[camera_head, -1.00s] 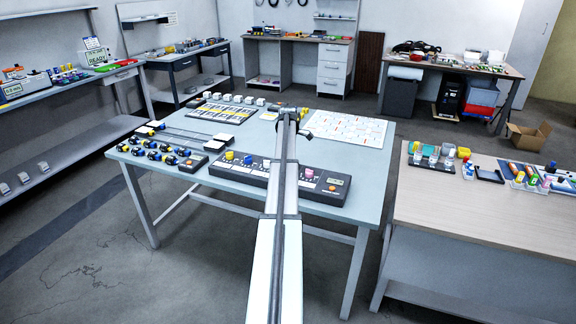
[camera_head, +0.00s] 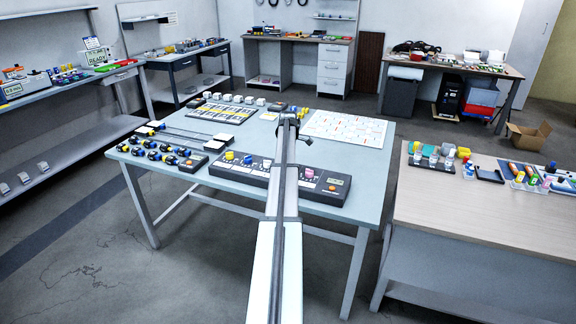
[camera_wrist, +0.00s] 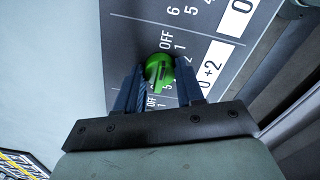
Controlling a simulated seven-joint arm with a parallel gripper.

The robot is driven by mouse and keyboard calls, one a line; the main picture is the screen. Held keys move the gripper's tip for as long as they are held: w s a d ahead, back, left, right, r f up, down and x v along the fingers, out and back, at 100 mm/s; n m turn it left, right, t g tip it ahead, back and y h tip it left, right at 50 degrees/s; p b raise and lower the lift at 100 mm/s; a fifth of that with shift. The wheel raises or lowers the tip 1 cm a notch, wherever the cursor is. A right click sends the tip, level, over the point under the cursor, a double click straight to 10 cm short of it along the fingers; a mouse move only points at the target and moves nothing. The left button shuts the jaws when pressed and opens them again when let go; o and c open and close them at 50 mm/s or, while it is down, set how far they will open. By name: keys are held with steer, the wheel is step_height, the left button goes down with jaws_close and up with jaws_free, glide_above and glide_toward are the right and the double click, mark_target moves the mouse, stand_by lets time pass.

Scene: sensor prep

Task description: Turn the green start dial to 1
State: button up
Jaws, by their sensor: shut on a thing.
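In the wrist view, the green start dial (camera_wrist: 160,69) is a small round knob with a raised grip, on a dark grey panel printed with white "OFF" and numbers. My gripper (camera_wrist: 159,80) has its two dark fingers closed on either side of the dial. I cannot tell for sure which number the dial's pointer faces. In the head view, the long dark control box (camera_head: 235,173) lies at the near edge of the grey table. My arm crosses over it and hides the green dial and my fingers there.
Yellow (camera_head: 229,155) and pink (camera_head: 309,173) knobs stand on the same box, on both sides of my arm. Blue-and-yellow parts (camera_head: 152,154) lie at the table's left. A white sheet (camera_head: 345,128) lies behind to the right. White "0+2" labels (camera_wrist: 216,67) sit beside the dial.

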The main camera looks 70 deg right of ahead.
steer(key=c, duration=0.3)
steer(key=shift+m, duration=2.8)
steer(key=o, duration=1)
steer(key=shift+o, duration=0.2)
